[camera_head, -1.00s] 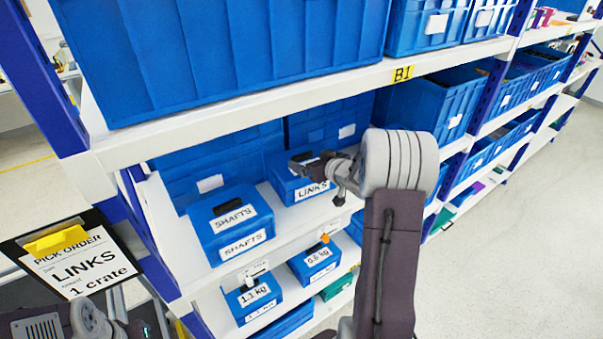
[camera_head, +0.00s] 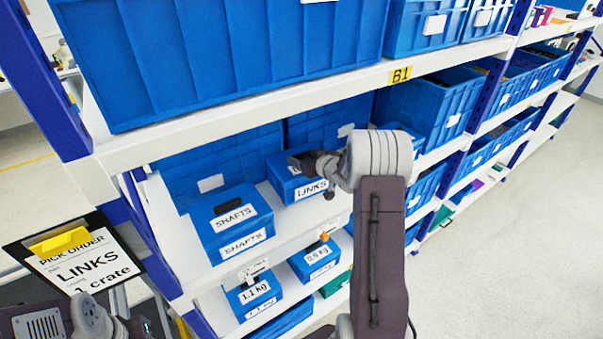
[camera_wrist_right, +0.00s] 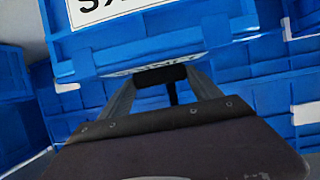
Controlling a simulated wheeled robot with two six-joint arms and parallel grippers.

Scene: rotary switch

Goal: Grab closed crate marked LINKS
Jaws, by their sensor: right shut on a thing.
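The blue LINKS crate (camera_head: 283,184) has a white label on its front and sits on the middle shelf, to the right of the SHAFTS crate. My right gripper (camera_head: 298,161) is at its top, shut on the crate's dark handle. In the right wrist view, the two fingers (camera_wrist_right: 165,82) meet at the black handle, and the crate's blue face (camera_wrist_right: 130,40) with part of an upside-down label fills the top. My wrist hides part of the crate in the head view. Only links of my left arm show at the lower left; its gripper is not visible.
The SHAFTS crate (camera_head: 205,232) stands close on the left. The white shelf board (camera_head: 240,105) marked B1 runs above. Large blue bins (camera_head: 215,165) stand behind. Smaller weight-labelled crates (camera_head: 252,291) are on the shelf below. A pick-order board (camera_head: 80,262) reads LINKS, 1 crate.

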